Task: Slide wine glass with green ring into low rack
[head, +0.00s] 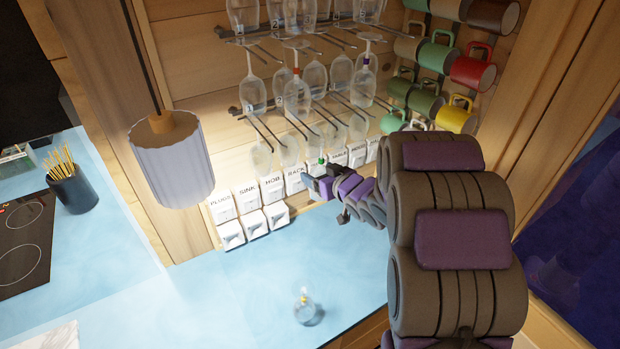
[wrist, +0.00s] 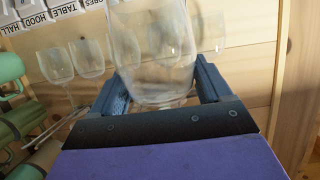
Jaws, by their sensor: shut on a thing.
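My gripper (head: 322,186) is just below the front of the low rack (head: 270,131) in the head view. A green ring (head: 322,161) shows right above my gripper; the rest of that glass is hard to make out there. In the wrist view, a clear wine glass (wrist: 155,50) stands between the two fingers of my gripper (wrist: 161,78), which is shut on it. Its lower part is hidden behind the gripper body, and no ring shows there. The low rack is a set of dark rods on the wooden wall, with clear glasses (head: 262,156) hanging in it.
An upper rack (head: 262,50) holds more hanging glasses, some with red or purple rings. Colored mugs (head: 473,70) hang at the right. Labelled white switches (head: 246,197) line the wall below. A lamp (head: 172,160) hangs at left. The blue counter (head: 240,300) is mostly clear.

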